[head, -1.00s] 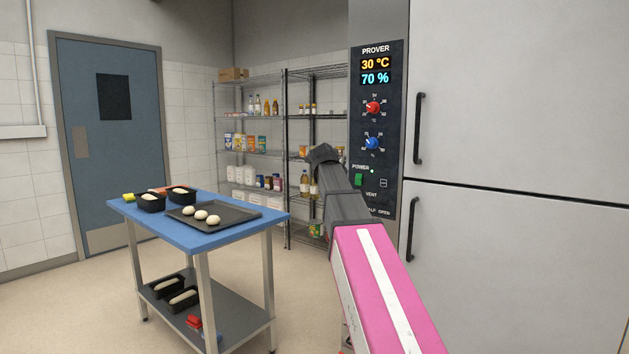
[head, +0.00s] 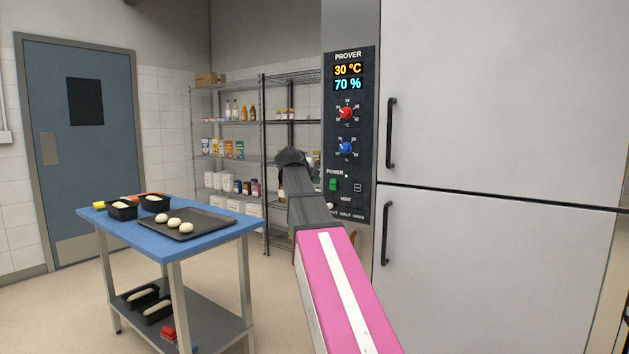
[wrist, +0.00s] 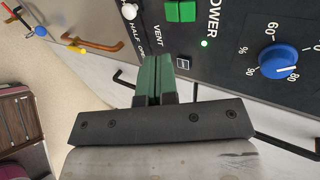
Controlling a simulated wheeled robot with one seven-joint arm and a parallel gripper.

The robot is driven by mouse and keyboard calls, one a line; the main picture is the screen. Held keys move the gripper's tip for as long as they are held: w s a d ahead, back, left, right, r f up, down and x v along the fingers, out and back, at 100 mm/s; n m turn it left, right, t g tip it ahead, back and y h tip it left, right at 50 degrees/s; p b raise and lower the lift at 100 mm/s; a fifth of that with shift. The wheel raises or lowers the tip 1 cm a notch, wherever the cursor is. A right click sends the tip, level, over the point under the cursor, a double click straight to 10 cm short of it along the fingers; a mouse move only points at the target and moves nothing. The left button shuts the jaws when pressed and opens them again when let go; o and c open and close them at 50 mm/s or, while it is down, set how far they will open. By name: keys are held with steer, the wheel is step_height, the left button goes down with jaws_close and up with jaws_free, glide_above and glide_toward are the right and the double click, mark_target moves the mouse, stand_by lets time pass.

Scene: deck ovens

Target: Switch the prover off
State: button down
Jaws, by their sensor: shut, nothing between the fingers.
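The prover's dark control panel (head: 343,215) shows 30 °C and 70 % on its lit displays. Its green power switch (head: 333,184) sits below the blue dial, beside the word POWER. In the wrist view the green switch (wrist: 180,11) is at the top, and a small green power light (wrist: 204,43) beside it is lit. My gripper (wrist: 153,62) is shut and empty, its green fingers pointing at the panel, just below the switch in the picture. Any gap to the panel is hard to judge. In the head view my arm's dark end hides the fingers.
The red dial (head: 346,113) and blue dial (head: 346,147) are above the switch. A white vent knob (wrist: 129,11) is close by. Long door handles (head: 391,133) stick out at the right. A blue table (head: 205,238) with a tray of dough stands left.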

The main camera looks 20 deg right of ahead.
mark_target(332, 181)
steer(key=x, duration=0.4)
steer(key=r+x, duration=0.1)
steer(key=x, duration=0.4)
steer(key=shift+w+d, duration=0.7)
steer(key=shift+d, duration=0.25)
steer(key=shift+w+d+f, duration=0.2)
steer(key=shift+d, duration=0.05)
steer(key=shift+r, duration=0.1)
steer(key=shift+w+r, duration=0.1)
steer(key=shift+r, duration=0.05)
steer(key=shift+w+d+r, duration=0.1)
steer(key=shift+d+r, duration=0.1)
steer(key=shift+r, duration=0.5)
